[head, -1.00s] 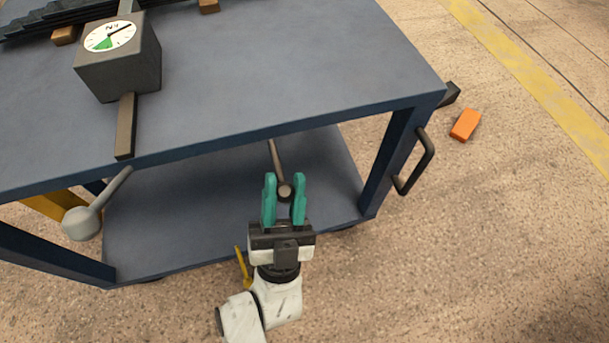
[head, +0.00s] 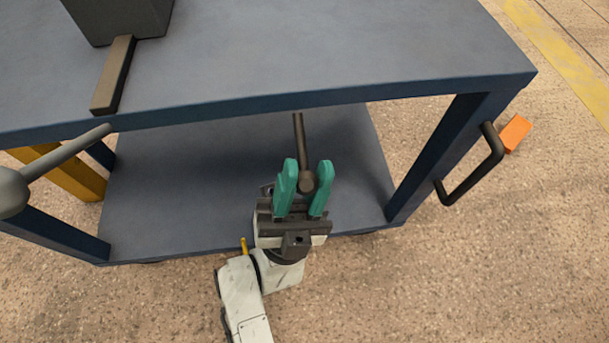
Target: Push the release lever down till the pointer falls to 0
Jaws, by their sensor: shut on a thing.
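A blue cart (head: 330,92) fills the view, with a lower shelf (head: 200,205) behind the lever. A grey ball-ended lever (head: 70,153) sticks out at the left. A black handle (head: 478,170) is on the right side. An orange block (head: 515,133) lies on the floor.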

